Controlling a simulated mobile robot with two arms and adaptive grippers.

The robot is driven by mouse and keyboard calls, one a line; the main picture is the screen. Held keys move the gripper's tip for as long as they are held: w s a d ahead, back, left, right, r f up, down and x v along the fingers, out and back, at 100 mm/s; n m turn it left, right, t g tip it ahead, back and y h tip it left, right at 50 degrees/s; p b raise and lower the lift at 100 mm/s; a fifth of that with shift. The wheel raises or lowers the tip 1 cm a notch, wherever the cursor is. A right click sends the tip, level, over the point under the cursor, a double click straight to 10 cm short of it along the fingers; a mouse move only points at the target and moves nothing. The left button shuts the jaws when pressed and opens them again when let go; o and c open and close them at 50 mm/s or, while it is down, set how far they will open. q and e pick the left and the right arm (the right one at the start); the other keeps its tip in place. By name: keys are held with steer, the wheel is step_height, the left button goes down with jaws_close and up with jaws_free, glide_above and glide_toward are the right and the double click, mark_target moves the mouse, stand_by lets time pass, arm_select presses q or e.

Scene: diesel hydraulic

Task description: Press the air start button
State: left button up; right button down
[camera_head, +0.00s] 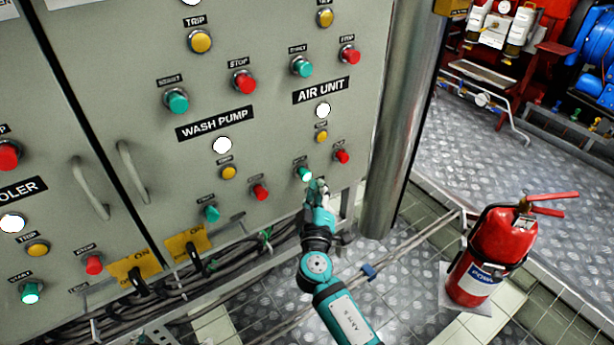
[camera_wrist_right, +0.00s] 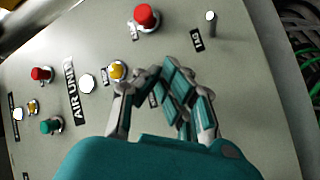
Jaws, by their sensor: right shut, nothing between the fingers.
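The AIR UNIT label (camera_head: 320,90) is on the grey panel, with a white lamp (camera_head: 323,110) and a yellow button (camera_head: 321,136) below it. Lower down are a green start button (camera_head: 304,174), with a bright centre, and a red stop button (camera_head: 342,156). My right gripper (camera_head: 318,186) is shut and empty, just below and right of the green button in the head view; contact cannot be told. In the right wrist view, the shut fingers (camera_wrist_right: 165,72) are in front of the panel near the yellow button (camera_wrist_right: 117,70), and the green button is hidden. My left gripper is not in view.
The WASH PUMP buttons, including a green one (camera_head: 212,213) and a red one (camera_head: 260,192), are to the left. Door handles (camera_head: 90,188) stick out further left. A metal column (camera_head: 400,120) stands right of the panel. A red fire extinguisher (camera_head: 490,255) stands on the floor.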

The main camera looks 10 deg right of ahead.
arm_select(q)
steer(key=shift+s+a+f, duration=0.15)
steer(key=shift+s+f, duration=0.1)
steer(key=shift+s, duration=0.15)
arm_select(e)
steer(key=s, duration=0.1)
steer(key=s+d, duration=0.1)
steer(key=s, duration=0.2)
steer(key=shift+s+d, duration=0.35)
steer(key=shift+s, duration=0.05)
stand_by(0.4)
